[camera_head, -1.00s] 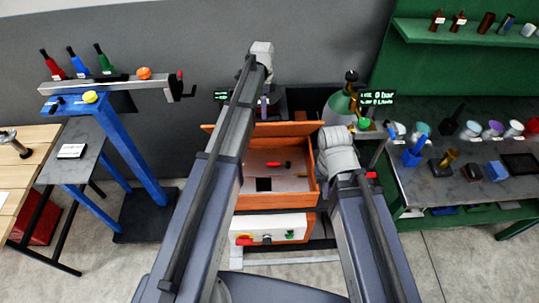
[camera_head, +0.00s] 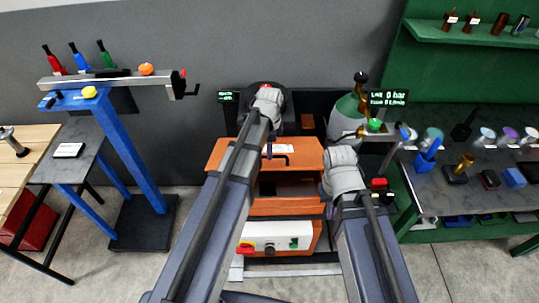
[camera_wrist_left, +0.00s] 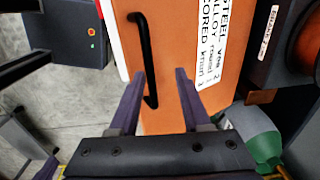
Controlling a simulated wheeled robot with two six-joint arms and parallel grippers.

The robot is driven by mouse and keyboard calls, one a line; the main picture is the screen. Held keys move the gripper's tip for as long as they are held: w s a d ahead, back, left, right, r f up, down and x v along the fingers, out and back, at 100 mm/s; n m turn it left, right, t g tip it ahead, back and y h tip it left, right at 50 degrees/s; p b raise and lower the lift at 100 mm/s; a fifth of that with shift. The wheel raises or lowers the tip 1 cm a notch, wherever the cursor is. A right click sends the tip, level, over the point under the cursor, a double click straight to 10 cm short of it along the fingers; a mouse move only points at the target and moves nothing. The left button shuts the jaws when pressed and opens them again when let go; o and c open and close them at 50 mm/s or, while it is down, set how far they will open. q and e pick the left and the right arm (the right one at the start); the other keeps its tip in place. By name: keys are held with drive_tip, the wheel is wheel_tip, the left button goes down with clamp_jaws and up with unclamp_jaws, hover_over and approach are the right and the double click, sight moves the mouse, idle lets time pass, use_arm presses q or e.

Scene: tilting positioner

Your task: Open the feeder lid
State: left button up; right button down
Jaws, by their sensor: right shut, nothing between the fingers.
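The feeder is an orange box with an orange lid (camera_head: 232,153). The lid carries a black handle (camera_head: 277,156) and a white label. The lid is tilted, its near edge above a dark gap (camera_head: 290,188) at the front of the box. My left gripper (camera_wrist_left: 162,74) is open over the lid, and the handle (camera_wrist_left: 143,50) lies beside its left finger in the left wrist view. A clear space shows between fingers. In the head view, my left wrist hides that gripper. My right gripper is shut and empty, its fingers largely hidden behind my right wrist (camera_head: 342,165).
A white panel (camera_head: 270,237) with red and green controls is below the box. A green gas bottle (camera_head: 345,115) stands behind right. A cluttered bench (camera_head: 430,195) is at right, a blue stand (camera_head: 128,150) at left. Open floor lies between stand and box.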

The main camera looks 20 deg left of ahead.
use_arm(q)
drive_tip(key=shift+f, duration=0.15)
idle(0.4)
drive_tip(key=s+d+f+n+b, duration=0.5)
drive_tip(key=s, duration=0.4)
drive_tip(key=s+d+f+n+g+y+b, duration=0.1)
drive_tip(key=s+d+f+n+b, duration=0.4)
drive_tip(key=s, duration=0.5)
drive_tip(key=shift+d+f+n+b, duration=0.3)
drive_tip(key=shift+d+n, duration=0.2)
drive_tip(key=shift+d, duration=0.15)
drive_tip(key=w+a+r+m+t+p, duration=0.2)
drive_tip(key=w+a+r+m+p, duration=0.2)
drive_tip(key=w+a+m, duration=0.4)
drive_tip(key=w+r+m, duration=0.1)
drive_tip(key=w+m, duration=0.2)
drive_tip(key=shift+w+h+p, duration=0.3)
drive_tip(key=shift+p, duration=0.05)
